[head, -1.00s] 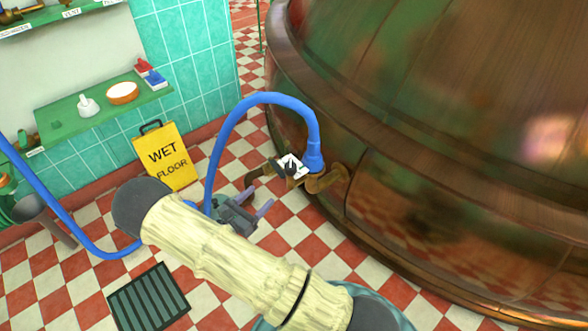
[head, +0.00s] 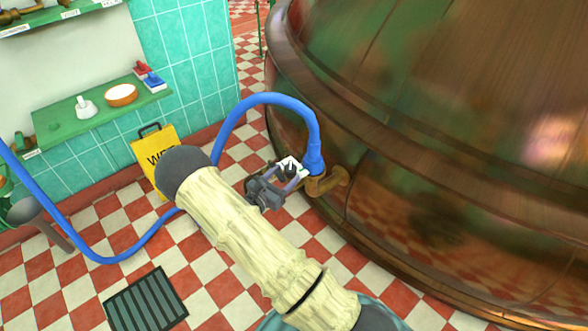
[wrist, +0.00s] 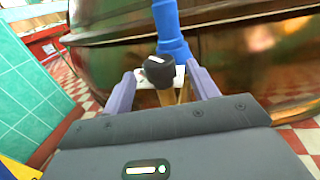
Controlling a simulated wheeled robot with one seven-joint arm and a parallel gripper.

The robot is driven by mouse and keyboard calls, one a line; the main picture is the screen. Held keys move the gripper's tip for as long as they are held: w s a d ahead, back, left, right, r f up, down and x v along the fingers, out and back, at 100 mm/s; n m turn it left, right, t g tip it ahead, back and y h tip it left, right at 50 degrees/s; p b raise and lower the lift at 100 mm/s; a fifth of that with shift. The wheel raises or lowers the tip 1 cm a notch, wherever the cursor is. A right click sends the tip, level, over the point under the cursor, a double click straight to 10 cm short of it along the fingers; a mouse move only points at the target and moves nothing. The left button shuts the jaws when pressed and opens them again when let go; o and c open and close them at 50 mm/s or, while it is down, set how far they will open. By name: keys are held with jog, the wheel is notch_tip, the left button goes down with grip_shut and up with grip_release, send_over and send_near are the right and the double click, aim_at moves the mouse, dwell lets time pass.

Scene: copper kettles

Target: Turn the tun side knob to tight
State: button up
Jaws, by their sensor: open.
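The tun side knob (wrist: 159,71) is a small black knob with a white mark, on a white plate (wrist: 178,77) by the brass outlet pipe (head: 328,183) low on the copper tun (head: 430,130). In the head view the knob (head: 290,170) is partly hidden by my gripper (head: 291,178). My gripper is open. In the wrist view its two purple-grey fingers (wrist: 162,88) stand apart, one on each side of the knob. I cannot tell whether either finger touches it.
A blue hose (head: 314,135) rises from the outlet beside the knob and loops left to the floor. A yellow wet floor sign (head: 150,148) stands behind my arm. A green shelf (head: 60,128) with small items is on the tiled wall. A dark floor grate (head: 146,298) lies at lower left.

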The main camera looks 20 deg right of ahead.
aim_at(294, 167)
jog(key=b+x, duration=0.1)
jog(key=x, duration=0.4)
jog(key=shift+w+d, duration=0.1)
jog(key=shift+d, duration=0.05)
jog(key=c, duration=1)
